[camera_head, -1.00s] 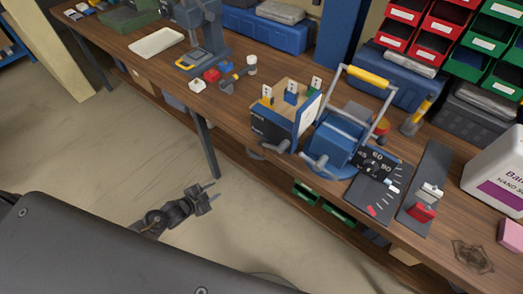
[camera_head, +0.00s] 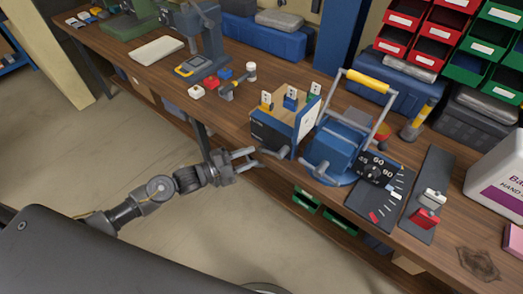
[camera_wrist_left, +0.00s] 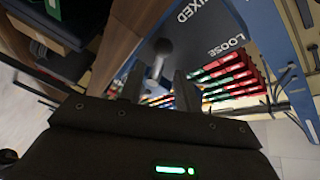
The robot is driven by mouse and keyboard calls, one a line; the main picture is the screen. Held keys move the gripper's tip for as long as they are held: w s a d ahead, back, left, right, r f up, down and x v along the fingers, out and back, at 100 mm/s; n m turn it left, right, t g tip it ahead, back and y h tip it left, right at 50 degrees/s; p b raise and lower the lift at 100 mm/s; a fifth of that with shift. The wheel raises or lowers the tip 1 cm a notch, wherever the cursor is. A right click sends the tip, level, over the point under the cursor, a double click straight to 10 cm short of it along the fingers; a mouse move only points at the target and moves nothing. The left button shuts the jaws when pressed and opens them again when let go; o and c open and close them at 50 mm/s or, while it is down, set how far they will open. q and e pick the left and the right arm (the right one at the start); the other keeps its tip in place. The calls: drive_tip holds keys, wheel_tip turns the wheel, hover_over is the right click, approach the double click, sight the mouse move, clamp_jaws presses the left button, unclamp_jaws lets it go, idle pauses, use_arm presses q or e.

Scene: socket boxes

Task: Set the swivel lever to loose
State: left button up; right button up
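The swivel lever is a grey bar with a round knob (camera_wrist_left: 163,46), seen in the wrist view beside a dark blue panel (camera_wrist_left: 215,30) lettered FIXED and LOOSE. I cannot tell surely which word it points to. In the head view the panel (camera_head: 268,133) is the front of a blue and wooden box at the table's front edge. My right gripper is not in view.
A blue device with a yellow-handled bail (camera_head: 335,145) and a dial plate (camera_head: 375,190) stand right of the box. A plate with a red switch (camera_head: 425,216) is farther right. Small coloured parts (camera_head: 212,84) lie left. Floor is free before the table.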

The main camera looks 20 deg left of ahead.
sight(263, 152)
use_arm(q)
drive_tip(key=x, duration=0.4)
drive_tip(key=shift+w+d+p, duration=0.25)
drive_tip(key=shift+d+p, duration=0.05)
drive_tip(key=shift+p, duration=0.05)
clamp_jaws()
drive_tip(key=shift+a, duration=0.1)
